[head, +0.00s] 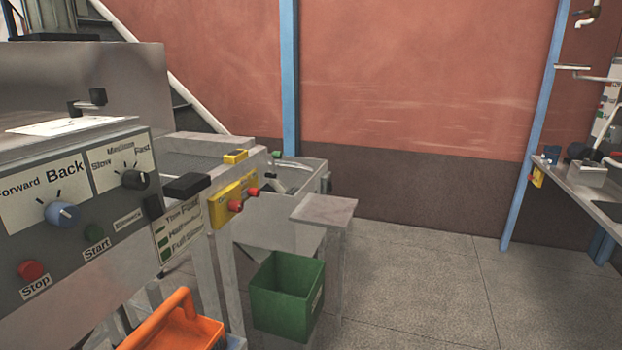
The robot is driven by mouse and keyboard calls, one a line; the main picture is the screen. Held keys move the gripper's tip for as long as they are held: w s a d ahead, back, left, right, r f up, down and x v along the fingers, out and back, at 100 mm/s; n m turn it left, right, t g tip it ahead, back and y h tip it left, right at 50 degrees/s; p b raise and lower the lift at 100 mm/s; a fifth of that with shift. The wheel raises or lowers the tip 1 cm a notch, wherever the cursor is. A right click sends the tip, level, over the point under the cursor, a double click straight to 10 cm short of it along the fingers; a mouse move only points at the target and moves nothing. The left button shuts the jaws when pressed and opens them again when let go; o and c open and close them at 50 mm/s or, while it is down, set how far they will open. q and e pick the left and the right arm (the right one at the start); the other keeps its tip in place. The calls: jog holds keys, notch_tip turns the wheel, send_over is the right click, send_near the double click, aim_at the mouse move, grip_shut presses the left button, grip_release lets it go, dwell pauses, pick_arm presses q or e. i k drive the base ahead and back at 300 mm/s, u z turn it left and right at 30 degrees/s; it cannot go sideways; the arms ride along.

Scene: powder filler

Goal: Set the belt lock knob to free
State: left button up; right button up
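No label reading belt lock or free is legible, so I cannot tell which knob is the belt lock. In the head view a grey control panel (110,222) at the left carries a blue knob (62,213) under "Forward" and "Back". A black knob (134,179) sits under "Slow", "Medium" and "Fast". Further right, a yellow plate (222,212) on the machine frame bears red knobs, one nearer (236,206) and one farther (254,191). Neither of my grippers is in view.
A red Stop button (31,270) and a green Start button (95,235) are on the panel. An orange handled container (183,329) is at the bottom. A green bin (285,296) stands below a grey ledge (324,209). The floor (430,295) to the right is clear.

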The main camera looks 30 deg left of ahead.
aim_at(249, 192)
jog(key=u, duration=0.35)
jog(key=i, duration=2.1)
jog(key=u, duration=0.65)
